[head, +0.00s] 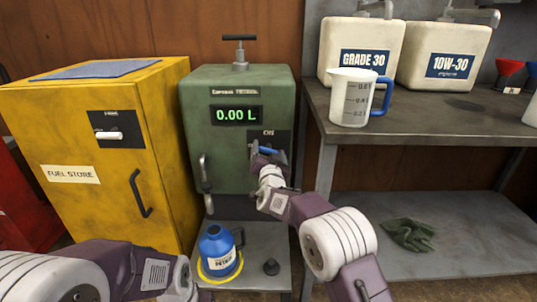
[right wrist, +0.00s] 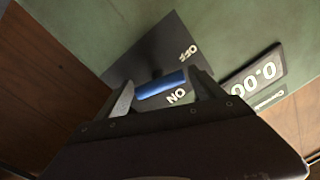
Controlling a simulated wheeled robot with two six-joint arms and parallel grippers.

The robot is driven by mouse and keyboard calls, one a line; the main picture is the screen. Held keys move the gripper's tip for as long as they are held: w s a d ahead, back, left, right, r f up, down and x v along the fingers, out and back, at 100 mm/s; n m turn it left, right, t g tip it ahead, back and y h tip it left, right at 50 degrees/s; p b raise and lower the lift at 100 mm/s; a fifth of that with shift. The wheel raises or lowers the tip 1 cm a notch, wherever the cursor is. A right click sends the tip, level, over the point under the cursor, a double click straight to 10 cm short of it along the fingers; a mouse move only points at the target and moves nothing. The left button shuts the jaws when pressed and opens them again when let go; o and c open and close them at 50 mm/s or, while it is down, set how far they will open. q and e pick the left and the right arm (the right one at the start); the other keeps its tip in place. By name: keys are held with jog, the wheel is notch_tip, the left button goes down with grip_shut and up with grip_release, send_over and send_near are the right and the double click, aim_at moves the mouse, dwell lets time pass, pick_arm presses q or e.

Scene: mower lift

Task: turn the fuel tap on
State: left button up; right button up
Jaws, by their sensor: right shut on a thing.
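The green petrol dispenser (head: 232,150) stands in the middle of the head view. Its display (head: 237,115) reads 0.00 L. The fuel tap's blue lever (head: 270,151) is on a dark plate at the dispenser's lower right. In the right wrist view the blue lever (right wrist: 160,86) lies between my fingertips, beside the ON and OFF marks on the dark plate (right wrist: 150,52). My right gripper (head: 262,153) is shut on this lever. Which mark the lever is set to I cannot tell. My left arm is at the lower left; its gripper is out of view.
A blue petrol can (head: 216,250) stands in a yellow ring below the nozzle (head: 206,185), with a dark cap (head: 271,267) beside it. A yellow fuel store cabinet (head: 95,165) is at left. A bench (head: 440,125) at right holds a measuring jug (head: 352,98) and oil containers (head: 360,42).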

jog(key=m+b, duration=0.1)
jog(key=m, duration=0.2)
jog(key=shift+f+m+b, duration=0.2)
jog(key=shift+m+b, duration=0.15)
jog(key=shift+m, duration=0.05)
jog(key=m+b, duration=0.1)
jog(key=m, duration=0.2)
jog(key=shift+m+h+b, duration=0.3)
jog(key=shift+m+b, duration=0.1)
jog(key=m+b, duration=0.1)
jog(key=m, duration=0.2)
jog(key=shift+m+t+b, duration=0.3)
jog(key=shift+m+b, duration=0.1)
jog(key=shift+m+h+b, duration=0.3)
jog(key=shift+m+b, duration=0.5)
jog(key=shift+m, duration=1.1)
jog(key=o, duration=1.3)
